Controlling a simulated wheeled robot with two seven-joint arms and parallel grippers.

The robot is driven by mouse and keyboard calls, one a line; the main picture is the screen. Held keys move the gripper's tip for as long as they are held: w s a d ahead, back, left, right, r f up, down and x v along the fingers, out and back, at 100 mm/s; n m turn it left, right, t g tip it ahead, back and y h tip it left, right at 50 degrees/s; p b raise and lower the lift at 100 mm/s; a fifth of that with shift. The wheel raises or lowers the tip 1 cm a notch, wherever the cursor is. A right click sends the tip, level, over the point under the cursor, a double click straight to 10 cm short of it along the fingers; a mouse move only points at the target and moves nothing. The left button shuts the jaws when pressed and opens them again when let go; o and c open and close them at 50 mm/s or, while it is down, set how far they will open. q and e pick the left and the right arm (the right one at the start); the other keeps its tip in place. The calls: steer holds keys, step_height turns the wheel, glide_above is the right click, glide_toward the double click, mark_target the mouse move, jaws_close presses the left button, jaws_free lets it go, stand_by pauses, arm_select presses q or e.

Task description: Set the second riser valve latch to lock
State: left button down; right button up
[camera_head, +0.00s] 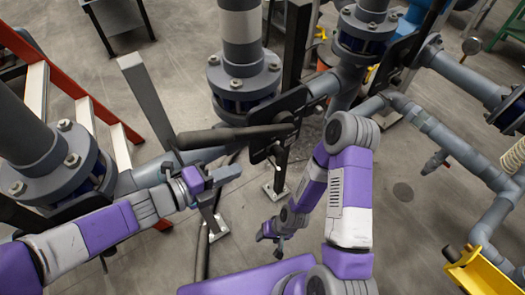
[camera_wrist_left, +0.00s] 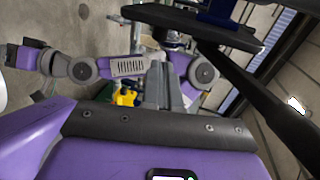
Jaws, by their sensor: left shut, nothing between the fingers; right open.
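A dark valve lever (camera_head: 235,134) runs leftward from a black bracket (camera_head: 268,140) below the middle riser pipe (camera_head: 240,40). In the left wrist view a long dark bar (camera_wrist_left: 255,90) crosses diagonally at the right, below a black plate (camera_wrist_left: 190,22). My left gripper (camera_head: 226,175) is shut and empty, just below the lever in the head view; whether it touches is unclear. The latch is too small to tell apart from the bracket. My right gripper (camera_head: 270,236) hangs open and empty, lower and right of the left one; it also shows in the left wrist view (camera_wrist_left: 22,56).
Another flanged riser (camera_head: 28,135) stands at the left, and one (camera_head: 365,22) at the top right. A grey upright bar (camera_head: 145,95) rises left of the lever. A red ladder (camera_head: 75,90) is at the left. Pipes (camera_head: 450,145) run along the right; concrete floor (camera_head: 400,225) lies open between.

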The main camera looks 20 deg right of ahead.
arm_select(q)
steer(key=b, duration=0.3)
glide_toward(277, 152)
steer(key=f+x, duration=0.1)
steer(key=x, duration=0.4)
steer(key=shift+w+d+f, duration=0.2)
steer(key=shift+w+d, duration=0.1)
steer(key=shift+d, duration=0.15)
steer(key=shift+d, duration=0.1)
steer(key=shift+w+d+b, duration=0.25)
steer(key=shift+d+b, duration=0.2)
steer(key=shift+d, duration=0.25)
steer(key=shift+w+d+b, duration=0.3)
steer(key=shift+d+b, duration=0.1)
steer(key=shift+d, duration=0.3)
steer(key=shift+r, duration=0.1)
